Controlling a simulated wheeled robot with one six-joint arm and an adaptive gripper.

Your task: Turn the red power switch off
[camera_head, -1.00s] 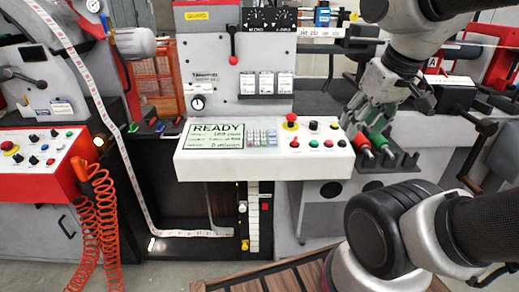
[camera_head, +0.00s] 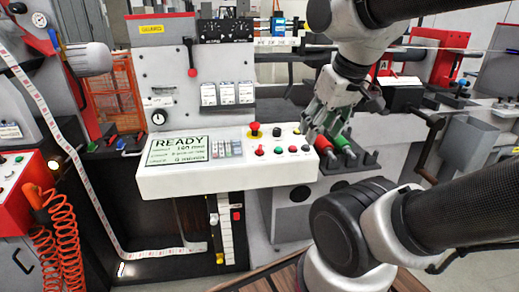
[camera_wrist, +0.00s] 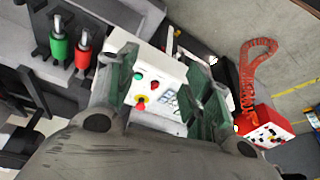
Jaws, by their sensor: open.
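A small red switch (camera_head: 237,216) shows on the dark panel below the white console, beside a pale vertical strip; its on or off position is too small to tell. The console (camera_head: 160,180) also has a red mushroom button (camera_head: 254,131) on a yellow base and a red button (camera_head: 258,152). A red-handled lever (camera_head: 191,71) is on the upright grey panel. My gripper (camera_head: 318,122) is open and empty near the console's right end, well above and right of the small red switch. In the wrist view its green fingers (camera_wrist: 164,80) frame part of the console (camera_wrist: 153,68).
Red- and green-handled tools (camera_head: 325,146) stand in a dark holder close to my gripper. An orange coiled hose (camera_head: 66,235) hangs at the left. A wooden pallet (camera_head: 268,279) lies on the floor below the console.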

